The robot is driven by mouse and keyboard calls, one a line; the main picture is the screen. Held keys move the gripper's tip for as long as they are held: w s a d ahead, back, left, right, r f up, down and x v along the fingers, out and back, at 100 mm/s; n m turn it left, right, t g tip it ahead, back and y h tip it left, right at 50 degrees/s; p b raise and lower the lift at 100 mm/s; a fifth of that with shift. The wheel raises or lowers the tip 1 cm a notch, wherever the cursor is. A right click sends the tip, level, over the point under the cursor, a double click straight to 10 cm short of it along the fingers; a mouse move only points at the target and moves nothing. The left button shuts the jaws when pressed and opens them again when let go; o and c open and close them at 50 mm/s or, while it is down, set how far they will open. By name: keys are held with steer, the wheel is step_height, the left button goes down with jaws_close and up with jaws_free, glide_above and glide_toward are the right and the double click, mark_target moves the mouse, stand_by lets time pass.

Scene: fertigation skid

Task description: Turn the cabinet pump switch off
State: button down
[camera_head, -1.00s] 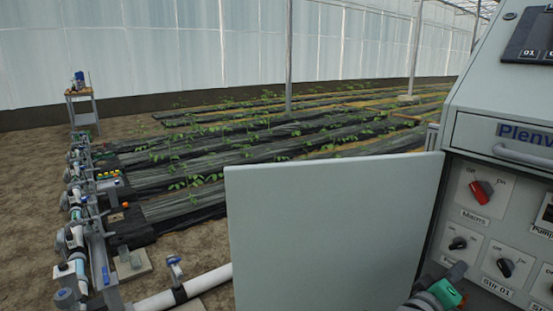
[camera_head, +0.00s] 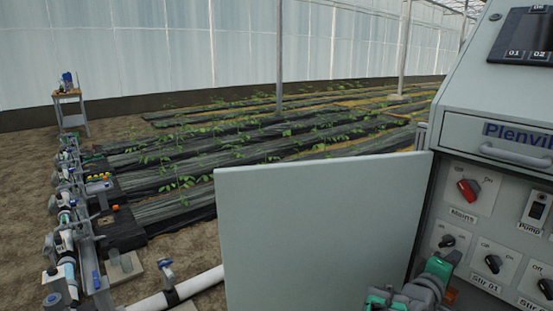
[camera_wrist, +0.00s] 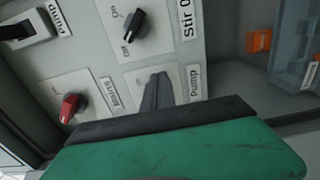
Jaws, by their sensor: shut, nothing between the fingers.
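The grey cabinet panel (camera_head: 505,240) stands at the right of the head view. A white-framed black rocker labelled Pump (camera_head: 537,208) is at its right; it also shows at the top left of the wrist view (camera_wrist: 18,30). A black rotary knob (camera_head: 446,241) sits below the red Mains knob. In the wrist view, the plate there has a second Pump label (camera_wrist: 194,84), and my fingers cover most of it. My gripper (camera_wrist: 157,88) is shut, its fingertips in front of that plate. Contact with the knob cannot be told.
The red Mains knob (camera_head: 468,189) and the Stir 01 knob (camera_head: 493,263) are close by. A large open grey door (camera_head: 320,235) stands left of the panel. A handle (camera_head: 515,156) juts out above. Pipework (camera_head: 180,292) runs along the ground at left.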

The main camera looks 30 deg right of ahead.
steer(key=shift+w+r, duration=0.25)
steer(key=shift+w, duration=0.3)
stand_by(0.9)
steer(key=shift+s+r, duration=0.1)
steer(key=shift+r, duration=0.1)
steer(key=shift+r+p, duration=0.25)
steer(key=shift+p, duration=0.15)
steer(key=shift+r+p, duration=0.45)
steer(key=shift+r, duration=0.1)
stand_by(0.4)
steer(key=shift+s+r+p, duration=0.2)
steer(key=shift+s+p, duration=0.05)
steer(key=shift+p, duration=0.25)
steer(key=s+a, duration=0.1)
steer(key=a, duration=0.5)
steer(key=shift+f, duration=0.1)
